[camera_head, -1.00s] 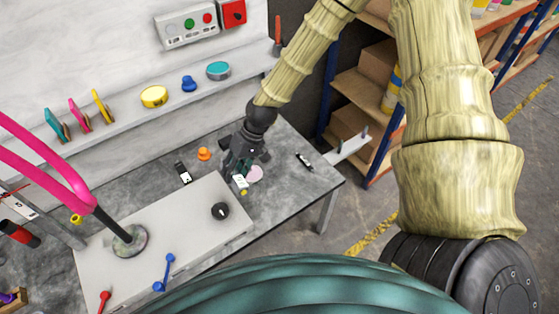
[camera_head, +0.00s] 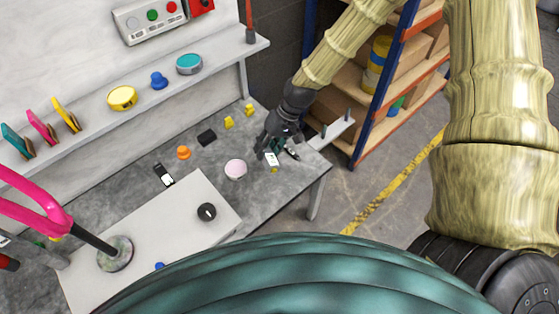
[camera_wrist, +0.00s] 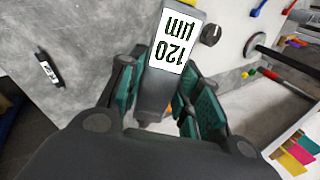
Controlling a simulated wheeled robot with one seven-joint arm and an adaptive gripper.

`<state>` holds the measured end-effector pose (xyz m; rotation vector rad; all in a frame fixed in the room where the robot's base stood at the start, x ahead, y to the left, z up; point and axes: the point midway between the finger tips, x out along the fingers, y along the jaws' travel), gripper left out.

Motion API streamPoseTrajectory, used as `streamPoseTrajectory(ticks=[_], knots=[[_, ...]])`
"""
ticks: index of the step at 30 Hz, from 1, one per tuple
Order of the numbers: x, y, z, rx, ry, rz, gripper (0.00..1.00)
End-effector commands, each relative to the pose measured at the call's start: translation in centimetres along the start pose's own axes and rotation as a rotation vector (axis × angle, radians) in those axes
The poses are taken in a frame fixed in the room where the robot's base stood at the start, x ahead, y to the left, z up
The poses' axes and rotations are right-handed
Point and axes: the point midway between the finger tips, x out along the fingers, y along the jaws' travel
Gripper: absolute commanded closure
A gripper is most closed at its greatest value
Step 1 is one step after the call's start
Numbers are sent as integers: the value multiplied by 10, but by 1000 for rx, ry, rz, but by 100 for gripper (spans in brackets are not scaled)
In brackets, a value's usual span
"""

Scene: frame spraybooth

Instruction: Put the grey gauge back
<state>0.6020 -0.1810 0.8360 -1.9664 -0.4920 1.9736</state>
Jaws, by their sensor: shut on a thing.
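My gripper (camera_head: 272,149) is shut on the grey gauge (camera_wrist: 155,95), above the right part of the grey table. In the wrist view, the gauge is a flat dark grey bar between the green finger pads of my gripper (camera_wrist: 163,90). Its white label reads "120 µm", upside down in that view. In the head view only the white label end of the gauge (camera_head: 272,159) shows clearly; my fingers hide the rest. A similar dark piece with a white label (camera_head: 292,153) lies just right of my gripper, also seen in the wrist view (camera_wrist: 47,69).
A pale bracket with upright pegs (camera_head: 335,133) juts from the table's right end. A pink disc (camera_head: 235,169), black block (camera_head: 207,137), orange knob (camera_head: 183,153) and black labelled piece (camera_head: 163,174) lie left of my gripper. A white panel with a black knob (camera_head: 207,212) is nearer.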

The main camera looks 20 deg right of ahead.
Motion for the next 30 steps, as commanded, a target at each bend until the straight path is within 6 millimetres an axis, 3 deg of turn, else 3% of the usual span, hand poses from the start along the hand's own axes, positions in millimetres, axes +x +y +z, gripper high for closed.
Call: streamPoseTrajectory(ticks=[1, 6, 18, 30], knots=[[15, 6, -2, -16, -7, 21, 94], [46, 26, -10, -69, -27, 102, 94], [107, 65, -37, -205, -62, 301, 94], [138, 87, -62, -307, -75, 446, 94]])
